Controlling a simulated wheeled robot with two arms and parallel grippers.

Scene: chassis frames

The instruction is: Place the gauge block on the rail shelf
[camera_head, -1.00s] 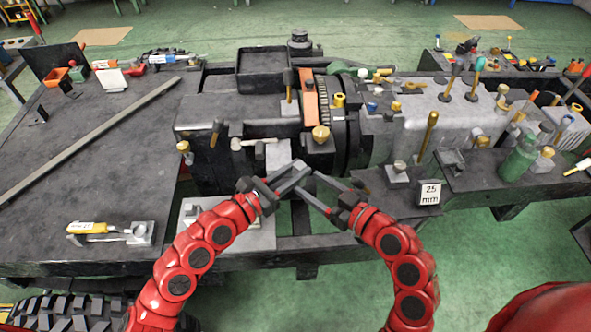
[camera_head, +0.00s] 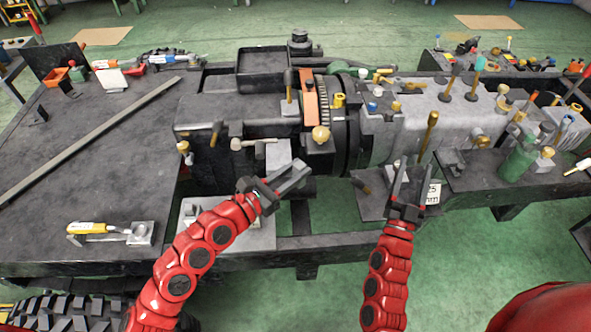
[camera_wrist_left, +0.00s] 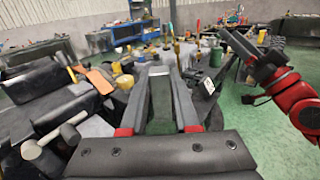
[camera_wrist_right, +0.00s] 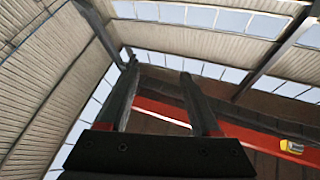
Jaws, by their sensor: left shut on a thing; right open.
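My left gripper (camera_head: 293,172) is shut on a small grey block, which I take as the gauge block (camera_wrist_left: 160,71). It is held at the fingertips in front of the machine, mostly hidden by the fingers. My right gripper (camera_head: 409,170) is open and empty, with its fingers pointing up, and the right wrist view shows only roof between them. A dark flat shelf (camera_head: 371,206), perhaps the rail shelf, lies to the right of the left gripper. A white "25 mm" label (camera_head: 434,190) stands there, partly hidden behind the right gripper.
The machine housing (camera_head: 240,115) with knobs and handles rises behind the grippers. A green bottle (camera_head: 517,163) stands on the right ledge. A yellow-handled tool (camera_head: 90,228) lies at the front left. The left bench has bare room around a long bar (camera_head: 95,138).

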